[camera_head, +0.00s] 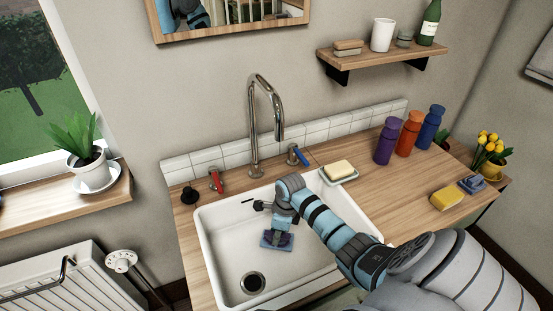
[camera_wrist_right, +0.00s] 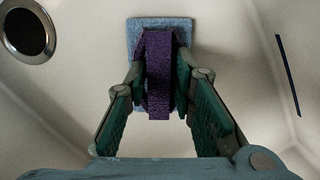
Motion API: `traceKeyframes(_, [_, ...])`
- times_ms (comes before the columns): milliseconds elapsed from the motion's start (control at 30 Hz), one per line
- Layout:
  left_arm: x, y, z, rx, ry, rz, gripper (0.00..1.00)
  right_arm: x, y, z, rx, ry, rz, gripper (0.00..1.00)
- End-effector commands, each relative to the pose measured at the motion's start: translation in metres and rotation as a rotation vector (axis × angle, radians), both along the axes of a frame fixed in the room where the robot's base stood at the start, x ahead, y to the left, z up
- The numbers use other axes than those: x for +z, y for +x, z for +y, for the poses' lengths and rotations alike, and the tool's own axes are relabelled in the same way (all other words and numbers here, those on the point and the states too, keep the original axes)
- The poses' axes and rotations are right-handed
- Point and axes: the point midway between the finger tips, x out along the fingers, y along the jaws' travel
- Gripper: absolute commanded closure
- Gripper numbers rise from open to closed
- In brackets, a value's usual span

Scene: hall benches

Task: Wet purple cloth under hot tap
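My right gripper (camera_head: 278,236) reaches down into the white sink (camera_head: 225,245). In the wrist view its fingers (camera_wrist_right: 163,90) stand on both sides of a purple folded cloth (camera_wrist_right: 159,65) and appear closed on it. A speckled blue pad (camera_wrist_right: 133,35) lies behind the purple cloth. In the head view, the purple shows above the blue pad (camera_head: 268,243). Whether the pad touches the sink floor is unclear. The tall metal tap (camera_head: 252,115) arches over the sink's back edge, with no water visible. Its red handle (camera_head: 216,182) is at left, its blue handle (camera_head: 298,156) at right. My left gripper is out of view.
A soap bar on a dish (camera_head: 340,171) sits by the sink's back right. Purple, orange and blue bottles (camera_head: 408,136) stand farther right. A yellow sponge (camera_head: 447,199) and a blue-grey folded item (camera_head: 472,184) lie at the counter's right. The drain (camera_head: 252,283) is at the sink's front.

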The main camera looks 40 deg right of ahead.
Motion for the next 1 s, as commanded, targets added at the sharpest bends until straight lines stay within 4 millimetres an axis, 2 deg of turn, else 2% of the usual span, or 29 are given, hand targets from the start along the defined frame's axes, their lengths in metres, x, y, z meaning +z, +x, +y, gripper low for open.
traceKeyframes(67, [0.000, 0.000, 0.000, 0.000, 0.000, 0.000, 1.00, 0.000, 0.001, 0.000, 0.001, 0.000, -0.003, 0.61])
traceKeyframes(467, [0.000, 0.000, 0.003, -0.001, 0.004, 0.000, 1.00, 0.007, 0.003, -0.001, 0.001, -0.002, -0.011, 0.61])
traceKeyframes(567, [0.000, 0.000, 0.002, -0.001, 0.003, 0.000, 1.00, 0.022, 0.002, -0.004, 0.000, -0.003, -0.014, 0.61])
traceKeyframes(833, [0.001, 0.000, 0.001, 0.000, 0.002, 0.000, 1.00, 0.094, -0.008, -0.010, 0.003, -0.006, -0.012, 0.61])
traceKeyframes(1000, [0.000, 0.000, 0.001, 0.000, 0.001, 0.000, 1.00, 0.118, -0.011, -0.012, 0.001, -0.002, -0.010, 0.61])
